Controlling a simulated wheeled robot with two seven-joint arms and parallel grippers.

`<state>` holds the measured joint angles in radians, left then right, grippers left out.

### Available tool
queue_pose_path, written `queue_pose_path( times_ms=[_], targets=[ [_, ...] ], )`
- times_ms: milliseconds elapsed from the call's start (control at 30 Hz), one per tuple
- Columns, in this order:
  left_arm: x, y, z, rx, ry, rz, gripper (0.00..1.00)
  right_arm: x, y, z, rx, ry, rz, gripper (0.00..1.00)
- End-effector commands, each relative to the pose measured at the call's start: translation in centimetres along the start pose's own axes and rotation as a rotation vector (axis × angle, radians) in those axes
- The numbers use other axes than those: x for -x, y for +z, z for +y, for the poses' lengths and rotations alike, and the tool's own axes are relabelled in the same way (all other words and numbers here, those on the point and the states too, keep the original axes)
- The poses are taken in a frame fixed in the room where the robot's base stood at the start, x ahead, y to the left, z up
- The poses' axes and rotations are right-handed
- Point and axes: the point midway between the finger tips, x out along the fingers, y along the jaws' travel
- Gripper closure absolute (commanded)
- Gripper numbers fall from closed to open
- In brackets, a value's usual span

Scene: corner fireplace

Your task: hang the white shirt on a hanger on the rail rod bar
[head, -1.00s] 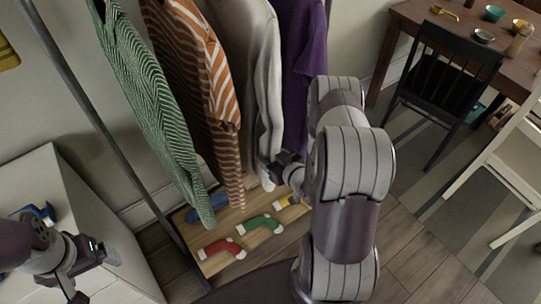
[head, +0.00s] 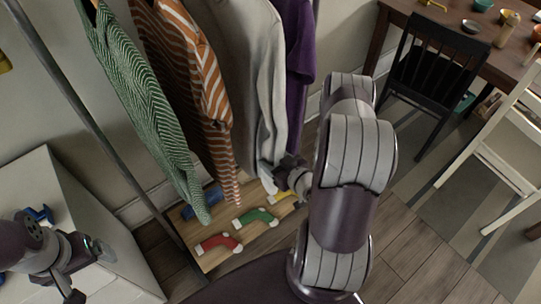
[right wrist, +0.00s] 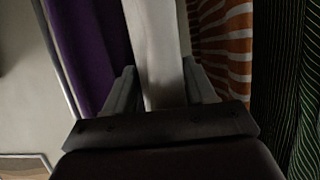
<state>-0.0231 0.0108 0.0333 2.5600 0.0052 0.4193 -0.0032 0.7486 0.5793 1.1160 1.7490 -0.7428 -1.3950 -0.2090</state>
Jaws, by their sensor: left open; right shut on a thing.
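The white shirt (head: 262,75) hangs in the head view between an orange-striped shirt and a purple garment; its top is out of view. My right gripper (head: 277,172) is at its lower end. In the right wrist view, the right gripper (right wrist: 162,95) is shut on the white shirt (right wrist: 158,45), with a pale strip of cloth between its fingers. The hanger and the rail bar are out of view; one slanting pole of the rack (head: 90,125) shows at left. My left gripper (head: 88,268) is open and empty beside the white cabinet.
The orange-striped shirt (head: 190,70), green shirt (head: 140,95) and purple garment (head: 295,60) hang close by. Several socks, including a red one (head: 218,243), lie on a wooden board (head: 208,262) below. A white cabinet (head: 45,180) is at left; a black chair (head: 432,75) and table are at right.

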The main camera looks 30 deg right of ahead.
Motion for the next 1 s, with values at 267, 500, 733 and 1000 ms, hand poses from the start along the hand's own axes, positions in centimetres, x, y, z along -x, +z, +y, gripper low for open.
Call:
queue_pose_path(
  times_ms=[267,500,733,1000],
  targets=[
    [0.3,0.0,0.0,0.0,0.0,0.0,0.08,2.1,0.8,0.1,0.0,0.002,0.002,0.91],
    [0.6,-0.1,0.0,0.0,0.0,0.0,0.08,3.9,1.5,0.2,-0.001,0.003,0.001,0.91],
    [0.6,-0.1,0.0,0.0,0.0,0.0,0.08,4.7,1.9,0.1,0.0,0.0,0.003,0.91],
    [0.6,-0.1,0.0,0.0,0.0,0.0,0.08,4.2,1.7,-0.1,0.003,-0.003,0.003,0.91]
  ],
)
